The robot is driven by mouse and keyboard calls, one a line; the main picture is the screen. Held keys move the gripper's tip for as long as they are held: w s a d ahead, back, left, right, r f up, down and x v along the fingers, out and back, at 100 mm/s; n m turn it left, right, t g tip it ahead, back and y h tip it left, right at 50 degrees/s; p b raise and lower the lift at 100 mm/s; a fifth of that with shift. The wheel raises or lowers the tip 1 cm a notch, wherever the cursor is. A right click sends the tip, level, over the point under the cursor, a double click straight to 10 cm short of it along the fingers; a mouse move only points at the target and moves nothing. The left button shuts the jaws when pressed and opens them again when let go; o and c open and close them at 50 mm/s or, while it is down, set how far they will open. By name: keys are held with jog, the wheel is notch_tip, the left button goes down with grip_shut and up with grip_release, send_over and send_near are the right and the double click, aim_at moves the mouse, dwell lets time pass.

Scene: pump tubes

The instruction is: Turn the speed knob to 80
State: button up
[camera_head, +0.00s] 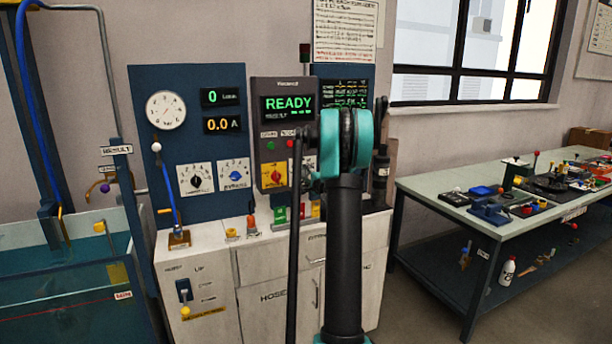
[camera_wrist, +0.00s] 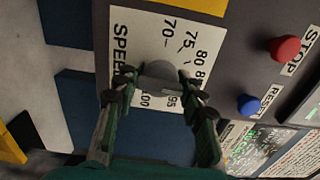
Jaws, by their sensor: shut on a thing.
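The grey round speed knob (camera_wrist: 160,73) sits on a white dial plate (camera_wrist: 135,30) marked SPEED in the wrist view. The plate appears rotated, with numbers from 70 to 100 around the knob; 80 is at the upper right. My gripper (camera_wrist: 157,90) is shut on the knob, with one dark green finger on each side. The fingers cover part of the scale, and I cannot tell which number the knob points to. In the head view, my arm hides the knob and gripper; the display (camera_head: 289,107) reads READY.
A red STOP button (camera_wrist: 286,49) and a blue RESET button (camera_wrist: 249,105) stick out right of the dial in the wrist view. In the head view, a red knob on yellow (camera_head: 276,177) is left of my arm. A cluttered workbench (camera_head: 430,184) stands at the right.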

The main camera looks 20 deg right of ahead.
jog(key=n, duration=0.6)
dwell(0.6)
jog(key=o, duration=1.2)
jog(key=s, duration=1.2)
jog(key=shift+d, duration=0.2)
